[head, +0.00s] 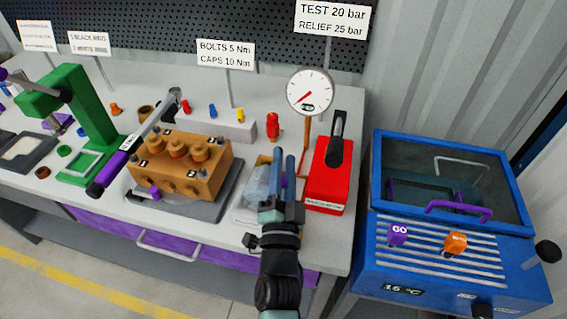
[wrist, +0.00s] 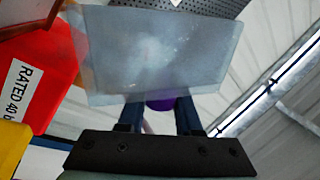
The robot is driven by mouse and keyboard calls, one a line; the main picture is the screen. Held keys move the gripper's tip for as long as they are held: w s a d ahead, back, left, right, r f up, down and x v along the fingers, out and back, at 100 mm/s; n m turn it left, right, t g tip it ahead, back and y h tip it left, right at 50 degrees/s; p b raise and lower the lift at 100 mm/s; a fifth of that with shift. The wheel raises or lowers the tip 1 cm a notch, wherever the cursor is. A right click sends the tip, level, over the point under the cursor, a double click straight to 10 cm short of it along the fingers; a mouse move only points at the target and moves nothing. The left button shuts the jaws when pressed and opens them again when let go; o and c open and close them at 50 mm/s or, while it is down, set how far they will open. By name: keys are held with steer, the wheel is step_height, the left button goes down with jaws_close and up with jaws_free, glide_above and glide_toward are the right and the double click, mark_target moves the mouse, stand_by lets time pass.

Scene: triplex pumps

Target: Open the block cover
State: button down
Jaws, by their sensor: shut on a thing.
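A clear, see-through cover (head: 256,186) stands over a pale base near the bench's front edge, just left of my gripper (head: 284,163). In the wrist view the cover shows as a tilted translucent panel (wrist: 165,50) in front of the fingers. A purple knob (wrist: 160,104) sits between my two blue fingers (wrist: 160,118), against the panel. My gripper is shut on this knob, though the fingers hide its sides. What lies under the cover is mostly hidden; a tan edge shows behind it.
A red box (head: 328,175) with a black lever stands close right of my gripper. The orange pump block (head: 180,165), with a long wrench across it, is to the left. A gauge (head: 310,92) rises behind. A blue cabinet (head: 450,220) stands right of the bench.

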steer(key=c, duration=0.6)
jaws_free()
steer(key=b+v, duration=0.1)
steer(key=v, duration=1.2)
steer(key=shift+b, duration=0.4)
